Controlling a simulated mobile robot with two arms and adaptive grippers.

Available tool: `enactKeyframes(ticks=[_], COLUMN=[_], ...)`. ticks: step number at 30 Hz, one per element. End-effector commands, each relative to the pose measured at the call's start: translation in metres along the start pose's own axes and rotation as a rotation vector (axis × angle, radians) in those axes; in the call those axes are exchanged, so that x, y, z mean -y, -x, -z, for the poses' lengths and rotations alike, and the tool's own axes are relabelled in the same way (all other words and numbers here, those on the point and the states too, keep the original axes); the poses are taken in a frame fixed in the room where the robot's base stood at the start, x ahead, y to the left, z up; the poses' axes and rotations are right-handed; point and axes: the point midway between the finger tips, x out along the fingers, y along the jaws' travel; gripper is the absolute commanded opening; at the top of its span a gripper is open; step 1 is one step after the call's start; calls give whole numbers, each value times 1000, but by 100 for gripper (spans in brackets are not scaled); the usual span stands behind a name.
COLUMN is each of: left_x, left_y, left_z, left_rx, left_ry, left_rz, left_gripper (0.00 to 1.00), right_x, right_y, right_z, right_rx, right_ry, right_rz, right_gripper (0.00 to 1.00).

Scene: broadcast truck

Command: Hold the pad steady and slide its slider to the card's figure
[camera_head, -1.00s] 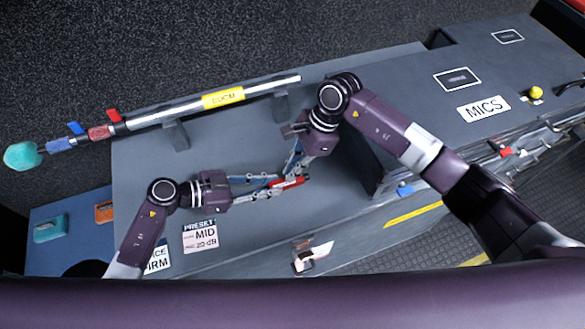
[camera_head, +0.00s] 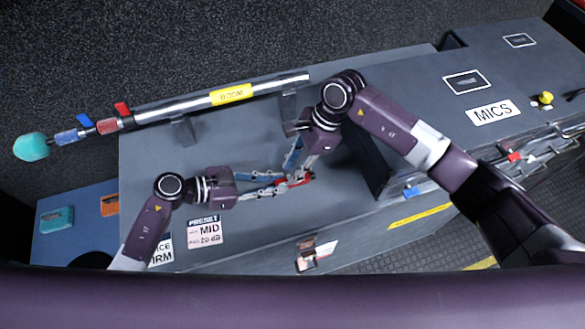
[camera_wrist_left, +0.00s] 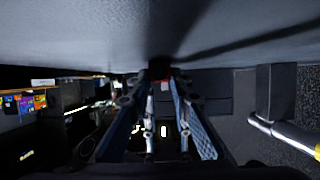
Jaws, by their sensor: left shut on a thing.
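The pad (camera_head: 306,180) is a small red piece low over the grey bench top, partly hidden by fingers. My left gripper (camera_head: 278,187) is shut on its left end. In the left wrist view a small bit of red (camera_wrist_left: 160,84) shows between the left fingers (camera_wrist_left: 163,112). My right gripper (camera_head: 295,171) comes down from above with its fingertips at the pad, overlapping it; I cannot tell whether they are closed on it. The slider is too small to make out. The preset card (camera_head: 207,231) reads "MID" and seemingly 20 dB.
A second, half-hidden card (camera_head: 161,249) lies left of the preset card. A boom pole (camera_head: 190,103) rests on stands along the back edge. A dark upright panel (camera_head: 366,165) stands right of the pad. Bench top between pole and left arm is clear.

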Motion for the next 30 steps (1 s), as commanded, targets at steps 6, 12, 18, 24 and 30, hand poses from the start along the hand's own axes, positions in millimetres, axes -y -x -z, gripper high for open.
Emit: enactKeyframes(ticks=[6, 12, 18, 24, 30], left_x=[0, 0, 0, 0, 0], left_y=[0, 0, 0, 0, 0], left_z=[0, 0, 0, 0, 0], left_rx=[1, 0, 0, 0, 0], left_ry=[0, 0, 0, 0, 0], left_rz=[0, 0, 0, 0, 0], left_gripper=[0, 0, 0, 0, 0], right_x=[2, 1, 0, 0, 0], right_y=[44, 85, 107, 112, 112], right_z=[1, 0, 0, 0, 0], right_rx=[-3, -2, -1, 0, 0], right_ry=[2, 1, 1, 1, 0], right_rz=[5, 4, 1, 0, 0], right_gripper=[25, 25, 25, 25, 25])
